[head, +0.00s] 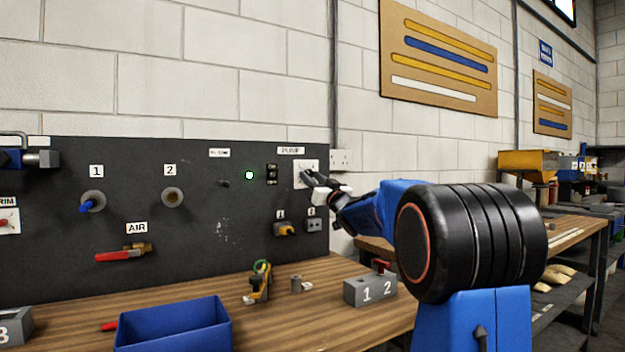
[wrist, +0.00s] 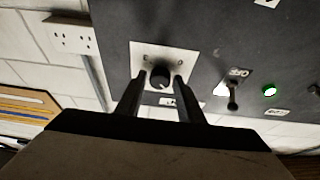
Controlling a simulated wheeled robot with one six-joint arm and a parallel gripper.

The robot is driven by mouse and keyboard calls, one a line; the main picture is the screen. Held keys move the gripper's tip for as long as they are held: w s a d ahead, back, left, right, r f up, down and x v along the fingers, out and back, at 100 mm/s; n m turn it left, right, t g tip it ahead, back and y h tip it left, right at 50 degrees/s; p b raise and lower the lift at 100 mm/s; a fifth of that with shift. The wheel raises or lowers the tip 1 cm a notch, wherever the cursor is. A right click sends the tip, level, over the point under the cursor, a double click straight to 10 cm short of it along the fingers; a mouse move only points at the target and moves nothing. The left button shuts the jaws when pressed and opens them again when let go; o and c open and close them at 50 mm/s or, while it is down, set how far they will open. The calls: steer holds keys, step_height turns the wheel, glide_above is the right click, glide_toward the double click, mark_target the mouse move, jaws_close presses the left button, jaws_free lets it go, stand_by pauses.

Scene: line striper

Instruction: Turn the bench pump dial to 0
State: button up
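The pump dial is a black round knob (wrist: 159,76) on a white square plate (wrist: 139,50), seen in the wrist view. In the head view the plate (head: 301,167) sits on the dark panel under the PUMP label (head: 291,151), and my gripper hides most of the knob. My gripper (head: 309,178) is at the plate. In the wrist view its two fingers (wrist: 157,82) stand on either side of the knob, with narrow gaps showing, so it looks open. I cannot tell whether either finger touches the knob. The plate's marks are too small to read, and the dial's setting is unclear.
Beside the plate are a black switch (head: 272,174) and a lit green lamp (head: 249,175). A wall socket (head: 341,160) is to the right. Below, the bench holds a blue bin (head: 174,325), a yellow tool (head: 258,283) and a grey block marked 1 2 (head: 369,290).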

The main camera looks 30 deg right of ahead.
steer(key=c, duration=0.6)
steer(key=shift+d+n, duration=0.1)
steer(key=shift+n, duration=0.4)
steer(key=n+y, duration=0.2)
steer(key=n, duration=0.1)
steer(key=shift+d+n+y, duration=0.15)
steer(key=shift+n+y, duration=0.15)
steer(key=shift+n, duration=0.1)
steer(key=n+g+y, duration=0.1)
steer(key=n, duration=0.2)
steer(key=n+g+y, duration=0.1)
steer(key=n, duration=0.2)
steer(key=shift+d+r+y, duration=0.15)
steer(key=shift+y, duration=0.25)
steer(key=n+g, duration=0.1)
steer(key=n, duration=0.2)
steer(key=n+g+y, duration=0.1)
steer(key=n, duration=0.3)
steer(key=shift+d+r+y, duration=0.15)
steer(key=shift+y, duration=0.15)
steer(key=shift+r+n+g, duration=0.2)
steer(key=shift+n+g, duration=0.8)
steer(key=shift+n, duration=1.3)
